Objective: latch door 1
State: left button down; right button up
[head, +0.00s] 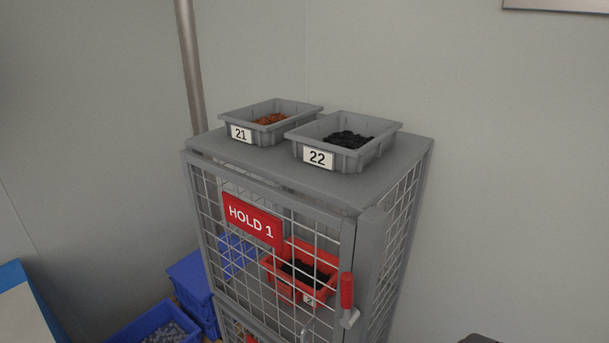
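Door 1 is the grey wire-mesh door (215,203) of a cage cabinet, with a red "HOLD 1" sign (254,220) on it. The door lies along the cabinet front and looks shut or nearly so. A latch with a red grip (347,290) stands upright at the door's right edge, next to the grey corner post (369,250). Whether the latch is engaged I cannot tell. A curved metal piece (307,329), perhaps a pull handle, shows low on the door. Neither of my grippers is in view.
Grey bins 21 (241,134) and 22 (318,157) stand on the cabinet top (385,184). A red bin (283,291) sits behind the mesh. Blue bins (190,279) stand at the lower left. A dark shape (478,339) shows at the bottom edge. Walls stand close behind.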

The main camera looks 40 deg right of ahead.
aim_at(351, 313)
jog(key=z, duration=1.65)
